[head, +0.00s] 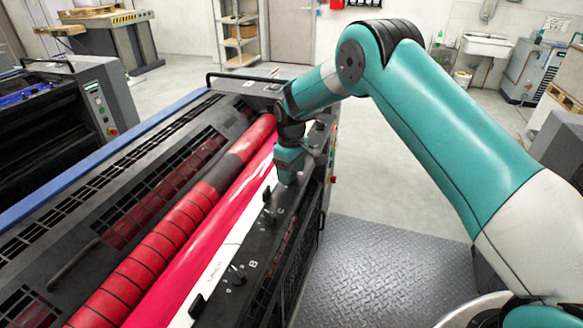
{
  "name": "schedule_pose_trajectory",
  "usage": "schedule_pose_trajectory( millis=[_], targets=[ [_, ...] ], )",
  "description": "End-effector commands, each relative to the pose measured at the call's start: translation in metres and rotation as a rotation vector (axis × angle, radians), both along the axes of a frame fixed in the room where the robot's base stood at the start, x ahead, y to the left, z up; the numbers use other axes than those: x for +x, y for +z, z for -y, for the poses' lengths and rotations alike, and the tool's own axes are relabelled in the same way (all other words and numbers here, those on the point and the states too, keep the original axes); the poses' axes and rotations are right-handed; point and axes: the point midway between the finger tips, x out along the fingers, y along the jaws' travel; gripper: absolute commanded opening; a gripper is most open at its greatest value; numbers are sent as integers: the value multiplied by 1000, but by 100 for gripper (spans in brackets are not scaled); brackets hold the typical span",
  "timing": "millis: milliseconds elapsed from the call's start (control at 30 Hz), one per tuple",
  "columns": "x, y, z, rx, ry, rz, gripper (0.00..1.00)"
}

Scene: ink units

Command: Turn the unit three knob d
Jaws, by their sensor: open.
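My gripper (290,176) is at the end of the teal arm, low over the black rail of the press unit, beyond the knob by the letter C (281,211). I see no knob d; the gripper covers the stretch of rail past C. The jaws are open, but their tips are small and dark here, and I cannot tell whether they are around a knob or touching one. A nearer black knob (237,274) sits by the letter B.
The press unit has a red roller (180,215) and a pale strip along the black rail. A railing (245,78) is at its far end. A metal tread plate (385,275) and open floor lie to the right. Another unit (60,115) stands left.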

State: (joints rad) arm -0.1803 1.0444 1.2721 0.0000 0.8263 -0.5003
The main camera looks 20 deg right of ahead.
Motion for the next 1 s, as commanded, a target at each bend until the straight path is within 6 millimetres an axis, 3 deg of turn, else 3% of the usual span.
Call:
schedule_pose_trajectory(
  millis=[300,533,1000],
  targets=[
    [0,-3,0,0,0,2,64],
    [0,-3,0,0,0,1,14],
    [0,-4,0,0,-100,1,15]
  ],
)
